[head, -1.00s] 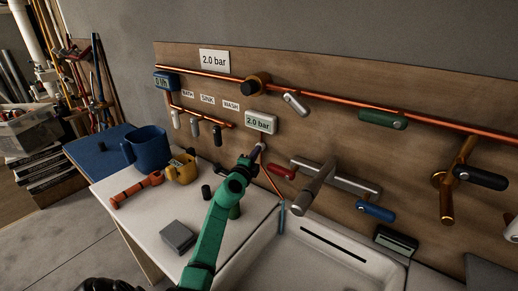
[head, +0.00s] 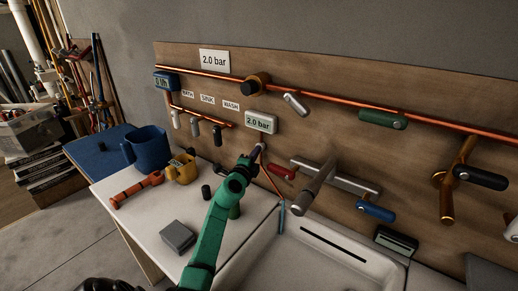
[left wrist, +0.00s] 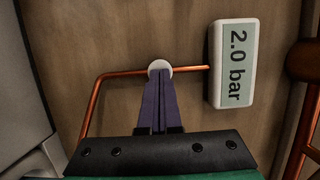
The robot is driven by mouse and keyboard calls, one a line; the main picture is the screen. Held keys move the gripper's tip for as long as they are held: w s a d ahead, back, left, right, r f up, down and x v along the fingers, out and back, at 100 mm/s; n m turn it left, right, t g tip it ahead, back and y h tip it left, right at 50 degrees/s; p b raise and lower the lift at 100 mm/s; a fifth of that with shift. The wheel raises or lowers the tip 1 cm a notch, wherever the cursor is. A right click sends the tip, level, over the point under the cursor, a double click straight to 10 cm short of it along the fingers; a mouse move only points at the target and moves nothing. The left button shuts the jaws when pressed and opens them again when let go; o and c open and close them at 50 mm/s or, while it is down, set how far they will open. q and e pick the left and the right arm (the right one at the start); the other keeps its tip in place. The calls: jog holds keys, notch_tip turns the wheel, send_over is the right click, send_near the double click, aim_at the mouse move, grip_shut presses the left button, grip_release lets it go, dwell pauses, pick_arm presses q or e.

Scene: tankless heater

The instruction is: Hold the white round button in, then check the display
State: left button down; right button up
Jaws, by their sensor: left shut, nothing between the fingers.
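The white round button (left wrist: 159,67) is on the wooden board in the left wrist view, on a thin copper pipe. My left gripper (left wrist: 160,77) is shut and empty. Its purple fingertips overlap the lower part of the button and appear to touch it. How far the button is pressed in cannot be told. The display (left wrist: 231,63) beside the button reads "2.0 bar". In the head view the same display (head: 261,122) reads "2.0 bar", just above my left gripper (head: 259,148). The button is mostly hidden there.
A paper label (head: 214,61) above also reads "2.0 bar". A red handle (head: 283,173) and a grey spout (head: 312,187) are close right of the gripper. A blue mug (head: 145,148), a yellow mug (head: 182,169) and a grey block (head: 178,237) stand left of my arm. The white basin (head: 310,252) lies below.

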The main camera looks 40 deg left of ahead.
pick_arm(q)
jog(key=shift+s, duration=0.1)
jog(key=s+p, duration=0.2)
jog(key=s, duration=0.4)
jog(key=shift+d, duration=0.1)
dwell(0.4)
jog(key=b+v, duration=0.1)
jog(key=v, duration=1.3)
jog(key=shift+s, duration=0.2)
jog(key=shift+d, duration=0.15)
